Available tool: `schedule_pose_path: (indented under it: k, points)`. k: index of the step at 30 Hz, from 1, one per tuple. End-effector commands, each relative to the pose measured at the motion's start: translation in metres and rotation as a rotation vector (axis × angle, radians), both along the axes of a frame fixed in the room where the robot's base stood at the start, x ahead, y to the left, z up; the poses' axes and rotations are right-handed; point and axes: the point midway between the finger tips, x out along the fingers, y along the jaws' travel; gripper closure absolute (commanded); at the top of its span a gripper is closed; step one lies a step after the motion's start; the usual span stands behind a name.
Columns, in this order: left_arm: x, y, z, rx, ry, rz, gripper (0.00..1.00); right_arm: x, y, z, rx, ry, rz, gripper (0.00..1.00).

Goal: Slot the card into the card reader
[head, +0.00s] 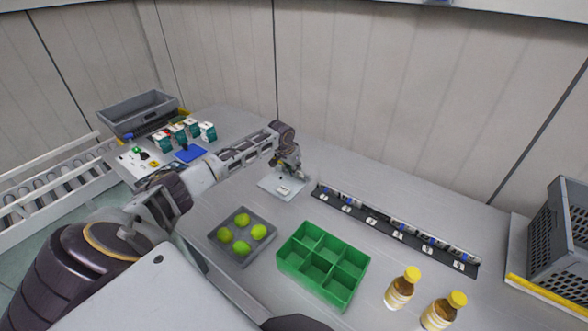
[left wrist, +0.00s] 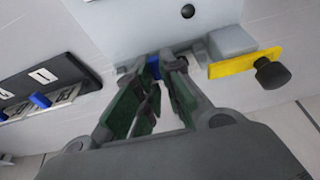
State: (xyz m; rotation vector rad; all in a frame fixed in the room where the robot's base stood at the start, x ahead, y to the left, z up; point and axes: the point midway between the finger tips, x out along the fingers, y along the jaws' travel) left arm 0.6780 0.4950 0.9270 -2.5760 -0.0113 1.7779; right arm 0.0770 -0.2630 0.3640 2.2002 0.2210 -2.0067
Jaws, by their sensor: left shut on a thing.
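My left gripper (head: 286,170) reaches across the table and is low over a pale grey plate (head: 270,185) with a small white block on it. In the left wrist view the dark green finger pads (left wrist: 158,78) are closed together on a small thing. A bit of blue, seemingly the card (left wrist: 154,66), shows at the fingertips; the fingers hide most of it. The fingertips are beside a grey block, probably the card reader (left wrist: 232,41), with a yellow bar and black knob. I cannot tell whether the card is in a slot. My right gripper is not in view.
A black strip with numbered bays (head: 395,231) lies right of the plate. A green divided tray (head: 322,265), a grey tray of green fruit (head: 241,234) and yellow-capped bottles (head: 401,289) stand nearer. Small boxes and a blue pad (head: 190,153) lie left, behind my arm.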

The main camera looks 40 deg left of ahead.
Motion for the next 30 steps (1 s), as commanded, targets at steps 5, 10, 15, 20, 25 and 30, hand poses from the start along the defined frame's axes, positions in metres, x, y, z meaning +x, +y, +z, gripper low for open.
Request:
schedule_pose_path:
  k: [5, 10, 15, 20, 25, 30]
  points:
    - [-0.0004, -0.0001, -0.0027, 0.0, 0.001, 0.0, 1.0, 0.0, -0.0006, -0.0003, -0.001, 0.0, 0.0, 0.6]
    - [-0.0005, -0.0001, -0.0036, 0.0, 0.002, 0.0, 1.0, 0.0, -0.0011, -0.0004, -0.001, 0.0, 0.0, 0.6]
    - [-0.0006, 0.0, -0.0038, 0.0, 0.002, 0.0, 1.0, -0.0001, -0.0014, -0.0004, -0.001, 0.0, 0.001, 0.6]
    - [-0.0005, 0.0, -0.0036, 0.0, 0.002, 0.0, 0.74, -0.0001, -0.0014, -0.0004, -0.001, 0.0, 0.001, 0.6]
    - [-0.0003, 0.0, -0.0033, 0.0, 0.001, 0.0, 0.66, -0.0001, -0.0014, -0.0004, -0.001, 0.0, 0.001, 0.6]
    - [-0.0002, 0.0, -0.0031, 0.0, 0.001, 0.0, 0.66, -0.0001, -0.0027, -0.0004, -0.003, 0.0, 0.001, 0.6]
